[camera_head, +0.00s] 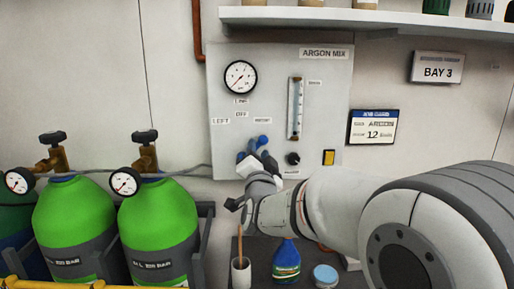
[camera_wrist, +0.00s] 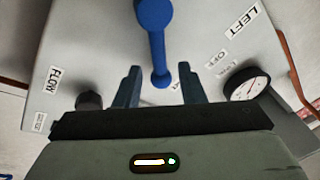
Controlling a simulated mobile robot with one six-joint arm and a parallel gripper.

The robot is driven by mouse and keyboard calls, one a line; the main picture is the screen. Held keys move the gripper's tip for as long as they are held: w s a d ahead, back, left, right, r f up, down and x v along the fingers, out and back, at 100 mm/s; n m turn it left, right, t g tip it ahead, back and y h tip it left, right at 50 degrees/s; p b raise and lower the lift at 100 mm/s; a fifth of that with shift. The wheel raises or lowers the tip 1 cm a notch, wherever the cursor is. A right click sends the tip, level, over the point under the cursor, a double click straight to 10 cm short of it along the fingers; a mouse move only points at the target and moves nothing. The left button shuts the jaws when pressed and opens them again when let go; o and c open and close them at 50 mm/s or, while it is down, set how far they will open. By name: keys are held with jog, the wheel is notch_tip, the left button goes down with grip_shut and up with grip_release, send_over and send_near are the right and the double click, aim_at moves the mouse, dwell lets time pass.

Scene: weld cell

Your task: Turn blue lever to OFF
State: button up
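The blue lever (camera_head: 263,140) is on the grey gas panel (camera_head: 225,75), below the LEFT, OFF and right-hand labels. In the head view it leans toward the right-hand label, with its lower part hidden by my gripper. In the wrist view, the blue lever (camera_wrist: 157,45) runs from a wide round part at the top edge down to a smaller end between my fingers. My gripper (camera_wrist: 160,88) is open, with a visible gap on both sides of the lever end. The OFF label (camera_wrist: 215,60) lies to the right of the lever there; the LEFT label (camera_wrist: 240,22) is farther up.
A pressure gauge (camera_head: 240,77), a flow tube (camera_head: 296,108) and a black knob (camera_head: 292,158) share the panel. Green cylinders (camera_head: 158,225) stand at left. A blue bottle (camera_head: 286,260) and a cup (camera_head: 241,272) stand below my arm. A shelf (camera_head: 400,19) runs above.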

jog(key=shift+w+r, duration=0.15)
jog(key=shift+w, duration=0.4)
jog(key=shift+c, duration=0.2)
grip_shut()
